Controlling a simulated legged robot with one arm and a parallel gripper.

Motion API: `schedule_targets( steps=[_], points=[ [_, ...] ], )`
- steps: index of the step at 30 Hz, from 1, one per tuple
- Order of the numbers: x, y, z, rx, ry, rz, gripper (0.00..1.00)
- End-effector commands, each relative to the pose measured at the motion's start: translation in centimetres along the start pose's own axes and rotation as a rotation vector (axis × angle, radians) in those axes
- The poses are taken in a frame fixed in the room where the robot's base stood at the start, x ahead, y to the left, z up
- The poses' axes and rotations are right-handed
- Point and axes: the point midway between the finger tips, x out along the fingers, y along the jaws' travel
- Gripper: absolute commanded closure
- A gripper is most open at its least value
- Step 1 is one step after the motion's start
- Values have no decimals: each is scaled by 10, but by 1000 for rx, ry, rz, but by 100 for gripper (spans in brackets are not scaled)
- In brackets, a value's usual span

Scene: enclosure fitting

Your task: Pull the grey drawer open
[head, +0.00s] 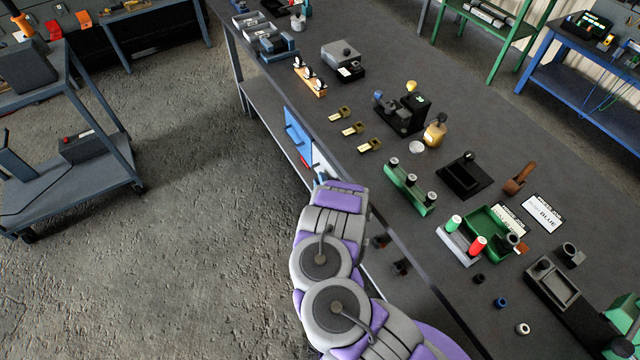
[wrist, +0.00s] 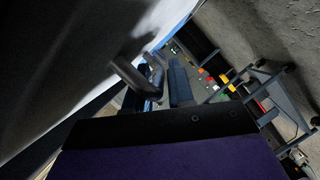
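The side of the long bench carries a blue drawer front (head: 297,136) with a bar handle. Beside it is a pale grey-white front (head: 320,162), mostly hidden by my arm; I cannot tell for sure that it is the grey drawer. My gripper (head: 321,178) is low against that pale front, its fingers barely visible. In the wrist view, a large pale surface fills the left, with a metal bar handle (wrist: 128,73) standing off it. My gripper's dark fingers (wrist: 168,84) are close to the handle. Whether they are around it or closed on it is unclear.
The bench top (head: 300,110) holds brass blocks, a green rack (head: 408,187), a green tray (head: 490,232) and several small parts. A cart (head: 75,185) stands at the left. The concrete floor between cart and bench is clear.

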Motion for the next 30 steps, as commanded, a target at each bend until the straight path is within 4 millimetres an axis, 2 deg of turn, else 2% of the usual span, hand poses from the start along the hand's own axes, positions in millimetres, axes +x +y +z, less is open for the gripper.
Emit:
schedule_targets(
  steps=[11,18,30],
  points=[
    [5,1,-1,2,0,2,77],
    [5,0,0,2,0,0,100],
    [5,-1,0,1,-2,-2,100]
  ],
)
